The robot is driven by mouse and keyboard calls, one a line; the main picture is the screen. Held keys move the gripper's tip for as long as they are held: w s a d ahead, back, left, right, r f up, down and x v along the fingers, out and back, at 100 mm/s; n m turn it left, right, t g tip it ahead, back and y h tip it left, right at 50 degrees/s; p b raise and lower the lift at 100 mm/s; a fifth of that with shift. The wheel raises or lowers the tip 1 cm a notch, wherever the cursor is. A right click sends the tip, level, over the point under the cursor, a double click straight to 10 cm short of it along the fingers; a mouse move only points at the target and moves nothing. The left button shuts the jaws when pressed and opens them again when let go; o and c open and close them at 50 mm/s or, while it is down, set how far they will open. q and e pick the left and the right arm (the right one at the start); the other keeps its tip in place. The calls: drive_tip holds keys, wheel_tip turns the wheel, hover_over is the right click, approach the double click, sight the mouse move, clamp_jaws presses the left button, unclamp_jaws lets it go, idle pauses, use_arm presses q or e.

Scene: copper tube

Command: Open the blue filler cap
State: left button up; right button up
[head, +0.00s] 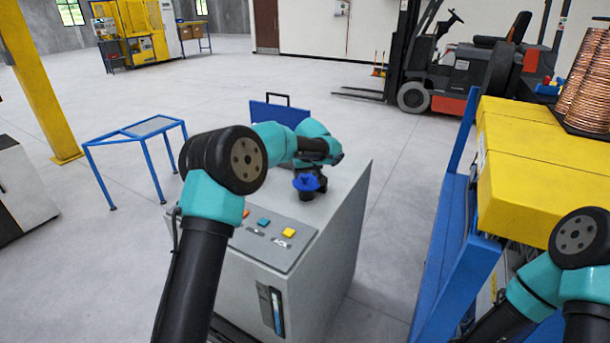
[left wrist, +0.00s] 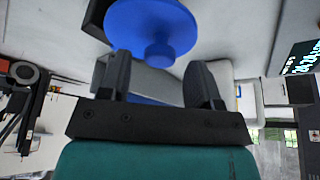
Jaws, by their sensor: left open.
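The blue filler cap (head: 306,183) sits on top of the grey machine cabinet (head: 345,215), behind the button panel. In the left wrist view the cap (left wrist: 150,28) is a round blue disc with a small knob pointing towards my gripper. My left gripper (left wrist: 160,62) is open, with one finger on each side of the knob. I cannot tell whether the fingers touch it. In the head view the left gripper is close to the cap, partly hidden by my own wrist. My right arm shows at the lower right, but its gripper is out of view.
A button panel (head: 272,240) with coloured buttons is at the cabinet's front. An open blue lid (head: 279,115) with a black handle stands behind it. A blue rack (head: 450,240) with yellow boxes (head: 535,165) stands at the right. A blue table frame (head: 138,134) is at the left.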

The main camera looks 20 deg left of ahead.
use_arm(q)
drive_tip(key=shift+w+a+f, duration=0.15)
drive_tip(key=shift+w+f, duration=0.1)
drive_tip(key=shift+f, duration=0.4)
drive_tip(key=shift+c, duration=0.5)
clamp_jaws()
